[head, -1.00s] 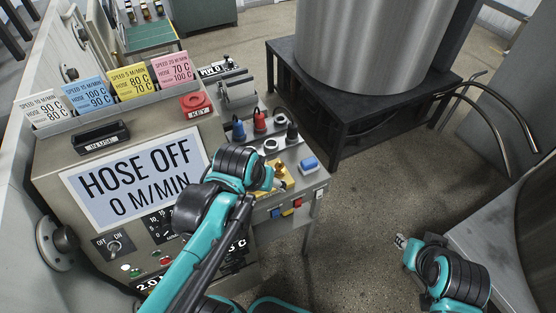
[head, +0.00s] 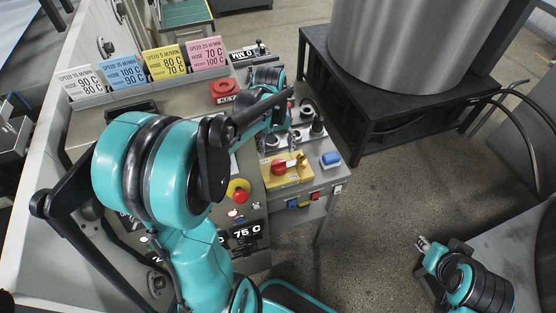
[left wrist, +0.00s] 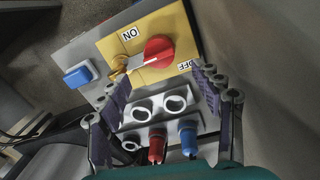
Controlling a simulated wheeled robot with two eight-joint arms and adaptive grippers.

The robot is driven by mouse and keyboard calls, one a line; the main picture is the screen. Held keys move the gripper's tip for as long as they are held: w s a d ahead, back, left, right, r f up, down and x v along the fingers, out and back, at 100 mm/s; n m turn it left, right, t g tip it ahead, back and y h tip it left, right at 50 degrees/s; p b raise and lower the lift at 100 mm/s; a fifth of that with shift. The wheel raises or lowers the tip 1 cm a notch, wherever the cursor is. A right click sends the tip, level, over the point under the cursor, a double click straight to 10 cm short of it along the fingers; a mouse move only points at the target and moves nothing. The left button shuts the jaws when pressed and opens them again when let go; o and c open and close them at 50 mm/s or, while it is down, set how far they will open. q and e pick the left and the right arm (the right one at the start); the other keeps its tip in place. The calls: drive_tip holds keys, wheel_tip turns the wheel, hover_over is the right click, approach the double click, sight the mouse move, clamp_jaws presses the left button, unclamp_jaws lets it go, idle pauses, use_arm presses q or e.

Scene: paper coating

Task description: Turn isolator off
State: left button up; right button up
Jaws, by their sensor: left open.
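The isolator is a red rotary knob (head: 280,168) on a yellow plate (head: 300,178), on the right part of the machine's console. In the left wrist view, the red knob (left wrist: 158,52) sits between ON and OFF labels, with a pale bar and a brass-coloured piece at its left. I cannot tell its exact setting. My left gripper (left wrist: 162,73) is open and empty, its fingers spread just short of the knob and on either side of it. In the head view its arm partly hides it. My right gripper (head: 423,243) is at the lower right, away from the console.
Red and blue plugs (left wrist: 157,147) and round sockets lie between my left fingers. A blue button (head: 330,160) is right of the yellow plate. A red emergency button (head: 240,195) stands left of it. A black stand (head: 345,95) carries a metal drum (head: 405,40).

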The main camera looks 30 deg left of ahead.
sight(278, 161)
use_arm(q)
wheel_tip(278, 161, down, 8)
drive_tip(key=b, duration=0.2)
drive_tip(key=shift+w+d+r+b, duration=0.1)
drive_tip(key=shift+w+d+b, duration=0.05)
drive_tip(key=shift+b, duration=0.25)
clamp_jaws()
